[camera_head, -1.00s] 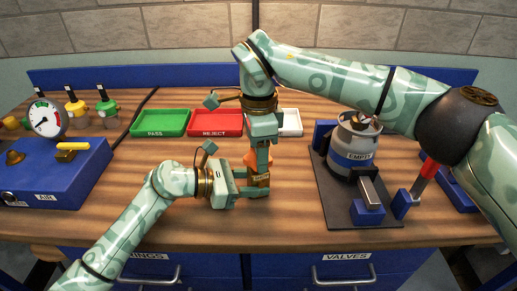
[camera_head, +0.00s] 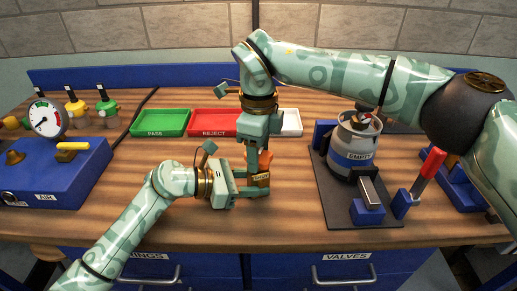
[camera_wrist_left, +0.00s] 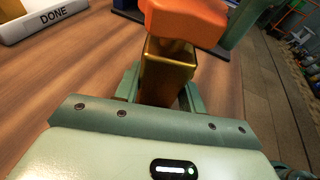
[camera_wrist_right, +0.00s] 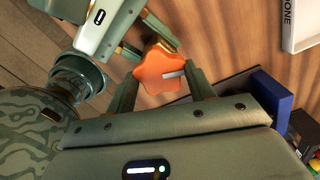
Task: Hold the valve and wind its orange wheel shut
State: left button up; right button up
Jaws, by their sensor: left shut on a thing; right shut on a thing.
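The brass valve (camera_head: 260,181) stands upright above the wooden bench in the head view. My left gripper (camera_head: 252,189) is shut on its body from the left; the left wrist view shows the brass body (camera_wrist_left: 168,75) between the fingers. The orange wheel (camera_head: 265,160) sits on top of the valve. My right gripper (camera_head: 261,146) points down from above and is shut on the wheel. In the right wrist view, the star-shaped orange wheel (camera_wrist_right: 158,72) lies between the two fingers. Fingers partly hide the wheel and valve in the head view.
Behind are a green PASS tray (camera_head: 160,123), a red REJECT tray (camera_head: 213,123) and a white tray (camera_head: 291,122). At right, a grey EMPTY canister (camera_head: 356,143) stands on a dark mat (camera_head: 332,205). A blue AIR box with gauge (camera_head: 60,185) is at left.

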jog(key=m, duration=1.4)
jog(key=shift+m, duration=0.3)
jog(key=m, duration=0.3)
jog(key=shift+w+m, duration=0.1)
jog(key=shift+m, duration=0.2)
jog(key=m, duration=0.3)
jog(key=shift+m, duration=0.4)
pick_arm(q)
jog(key=shift+f, duration=0.1)
pick_arm(e)
jog(key=m, duration=0.7)
jog(key=shift+d, duration=0.1)
jog(key=o, duration=1)
